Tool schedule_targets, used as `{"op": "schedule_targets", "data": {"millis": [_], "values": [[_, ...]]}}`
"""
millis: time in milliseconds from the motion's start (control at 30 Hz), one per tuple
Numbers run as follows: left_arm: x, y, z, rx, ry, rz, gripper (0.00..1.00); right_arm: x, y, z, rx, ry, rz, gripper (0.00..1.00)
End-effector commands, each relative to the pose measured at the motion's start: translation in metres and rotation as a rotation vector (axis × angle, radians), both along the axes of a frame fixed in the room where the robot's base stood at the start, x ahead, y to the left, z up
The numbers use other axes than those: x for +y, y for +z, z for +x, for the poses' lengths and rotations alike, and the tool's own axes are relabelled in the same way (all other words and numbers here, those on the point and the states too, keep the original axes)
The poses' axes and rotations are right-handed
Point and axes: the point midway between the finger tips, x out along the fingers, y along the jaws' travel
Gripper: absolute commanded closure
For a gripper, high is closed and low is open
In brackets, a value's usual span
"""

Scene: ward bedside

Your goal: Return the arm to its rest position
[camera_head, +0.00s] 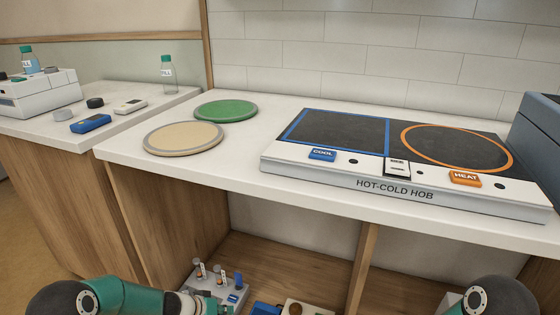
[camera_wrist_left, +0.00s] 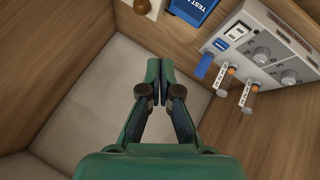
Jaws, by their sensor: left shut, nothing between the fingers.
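My left arm (camera_head: 120,297) comes in at the bottom left of the head view, in front of the cabinet under the counter. In the left wrist view my left gripper (camera_wrist_left: 158,72) is shut and empty, its fingertips together in the open space of the cabinet. My right arm (camera_head: 490,298) shows only in part at the bottom right of the head view, and its gripper is out of view.
A grey switch box (camera_head: 222,284) with knobs sits on the lower shelf; it also shows in the left wrist view (camera_wrist_left: 262,50), right of my fingers. A blue box (camera_wrist_left: 195,8) lies near it. The counter (camera_head: 240,165) above carries the hot-cold hob (camera_head: 345,178), a green disc (camera_head: 226,110) and a tan disc (camera_head: 184,138).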

Motion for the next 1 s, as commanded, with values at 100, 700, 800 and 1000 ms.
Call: {"op": "schedule_targets", "data": {"millis": [100, 700, 800, 1000], "values": [[-0.012, 0.051, -0.036, 0.063, -0.073, 0.037, 1.0, 0.0, 0.066, 0.0, 0.0, 0.0, 0.0, 0.6], [-0.025, 0.186, -0.246, 0.409, -0.25, 0.246, 1.0, 0.0, 0.249, 0.0, 0.0, 0.0, 0.0, 0.6], [-0.026, 0.202, -0.275, 0.437, -0.241, 0.262, 1.0, 0.0, 0.265, 0.0, 0.0, 0.0, 0.0, 0.6], [-0.032, 0.206, -0.313, 0.466, -0.168, 0.241, 1.0, 0.0, 0.262, 0.0, 0.001, 0.0, 0.0, 0.6]]}}
